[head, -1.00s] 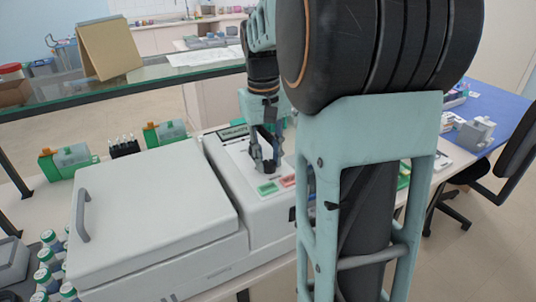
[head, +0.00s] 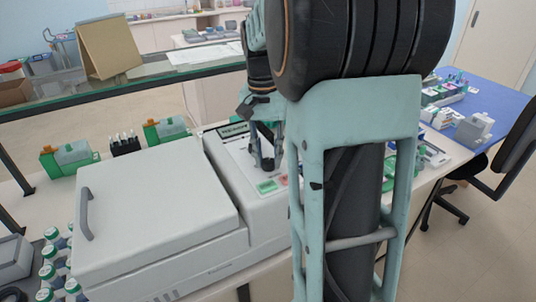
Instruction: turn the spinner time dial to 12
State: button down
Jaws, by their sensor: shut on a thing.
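The spinner is the large white machine (head: 150,215) with a grey-handled lid that is closed. Its control panel (head: 240,170) is on the right side, with a dark display (head: 232,130) at the back and a green button (head: 267,187) and a red button (head: 284,180) at the front. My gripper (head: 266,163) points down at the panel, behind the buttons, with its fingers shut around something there. The time dial is hidden between the fingers, and its setting cannot be read.
A glass shelf (head: 130,92) with a dark edge runs behind the machine. Green-and-grey containers (head: 68,155) and a dark tube rack (head: 124,145) stand behind the lid. Several capped bottles (head: 50,270) stand at the left front. A blue-topped table (head: 475,105) is at the right.

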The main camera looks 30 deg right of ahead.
aim_at(266, 159)
dwell(0.4)
jog(key=c, duration=1.6)
grip_release()
jog(key=r, duration=1.2)
jog(key=shift+w+a, duration=0.2)
